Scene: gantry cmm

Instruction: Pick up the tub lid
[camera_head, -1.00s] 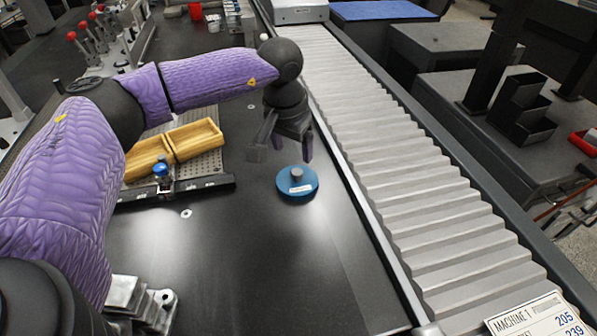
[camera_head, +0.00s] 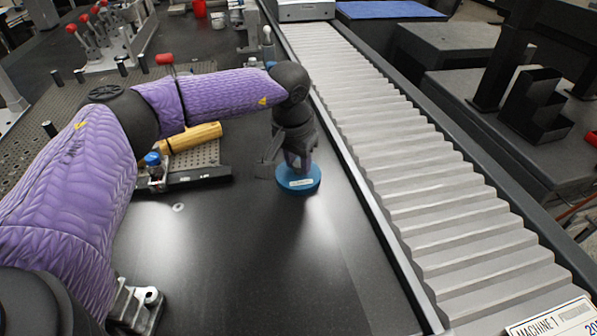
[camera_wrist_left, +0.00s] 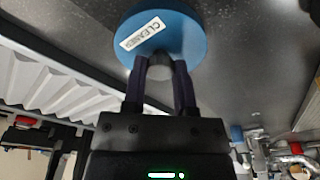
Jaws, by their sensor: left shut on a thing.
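The tub lid (camera_head: 299,183) is a round blue disc with a white label and a grey knob. It lies on the dark table, left of the ribbed conveyor. My left gripper (camera_head: 291,163) is right above it, fingers down at the knob. In the left wrist view the lid (camera_wrist_left: 176,27) shows a label reading "CLEANER", and my left gripper (camera_wrist_left: 160,75) is shut on the grey knob between its fingertips. The knob is mostly hidden by the gripper in the head view. I cannot see a gap between lid and table. My right gripper is not in view.
The grey ribbed conveyor (camera_head: 420,170) runs along the right of the table. The dark table in front of the lid is clear.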

